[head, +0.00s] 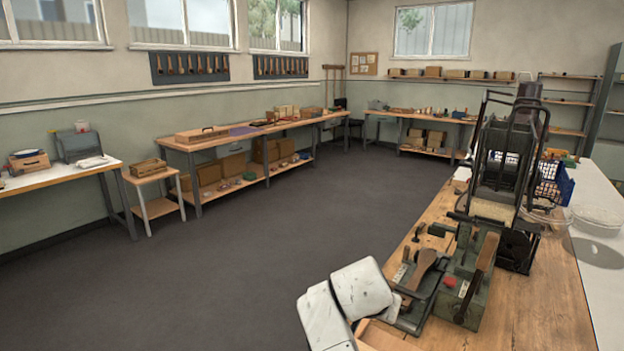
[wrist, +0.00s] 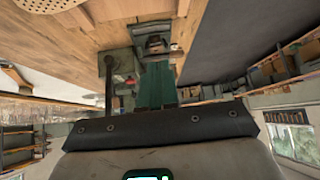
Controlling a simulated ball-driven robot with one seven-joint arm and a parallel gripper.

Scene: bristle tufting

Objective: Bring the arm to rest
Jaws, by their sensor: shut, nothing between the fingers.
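In the wrist view my gripper (wrist: 155,66) shows as two dark green fingers lying side by side, shut and empty. They point out over the wooden workbench, with the bench fittings beyond their tips. In the head view my white arm is folded low at the bottom centre, by the near left edge of the workbench (head: 532,290). The gripper itself cannot be made out there. I cannot tell the exact gap between fingers and bench.
On the workbench close to my arm stand a green fixture with a lever (head: 472,283) and a tall black-framed machine (head: 503,165). A blue crate (head: 554,182) stands behind. The grey floor (head: 270,255) left of the bench is clear. Other benches line the walls.

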